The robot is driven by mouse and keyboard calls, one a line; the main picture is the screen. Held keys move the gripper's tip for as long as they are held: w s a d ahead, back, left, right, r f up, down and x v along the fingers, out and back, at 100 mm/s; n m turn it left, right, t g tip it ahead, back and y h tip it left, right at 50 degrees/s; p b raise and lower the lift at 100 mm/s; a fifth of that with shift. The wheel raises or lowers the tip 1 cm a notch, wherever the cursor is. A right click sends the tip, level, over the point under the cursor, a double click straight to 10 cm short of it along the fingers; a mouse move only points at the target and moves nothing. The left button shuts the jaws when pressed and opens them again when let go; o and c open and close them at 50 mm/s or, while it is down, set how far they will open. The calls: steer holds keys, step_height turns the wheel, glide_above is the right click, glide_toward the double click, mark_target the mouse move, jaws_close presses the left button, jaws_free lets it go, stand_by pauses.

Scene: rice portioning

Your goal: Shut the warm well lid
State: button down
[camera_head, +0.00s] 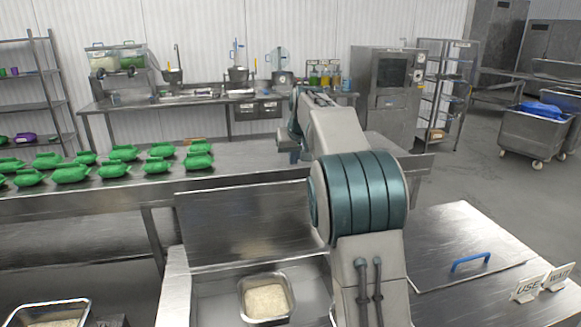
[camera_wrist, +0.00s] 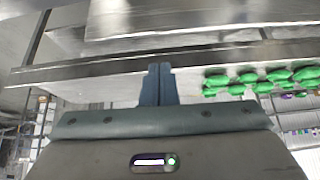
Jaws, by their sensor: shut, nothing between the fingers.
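A steel lid panel (camera_head: 240,222) stands raised at the back of an open well (camera_head: 212,290) in the head view. A pan of rice (camera_head: 267,298) sits in that well. On the right, a flat steel lid (camera_head: 455,240) with a blue handle (camera_head: 470,262) lies shut. No label shows which well is the warm one. My gripper (camera_wrist: 160,68) shows in the wrist view with its two fingers together and empty. Steel surfaces (camera_wrist: 190,20) lie beyond the fingertips, and no contact is visible. In the head view my arm hides part of the raised panel and well, and the fingertips cannot be made out.
A steel table (camera_head: 240,165) behind the well carries several green containers (camera_head: 70,174). Another rice pan (camera_head: 50,312) is at the lower left. Signs reading USE (camera_head: 527,289) and WAIT (camera_head: 558,276) stand right of the flat lid. Carts and shelves stand farther back.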

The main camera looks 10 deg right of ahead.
steer(key=w+f+p, duration=0.3)
steer(key=w+f, duration=0.5)
steer(key=shift+s+d+r+p, duration=0.1)
steer(key=shift+s+r+p, duration=0.1)
steer(key=shift+s, duration=0.8)
steer(key=shift+s+r+p, duration=0.1)
steer(key=shift+s+r, duration=0.05)
steer(key=shift+s, duration=0.85)
steer(key=shift+f, duration=0.1)
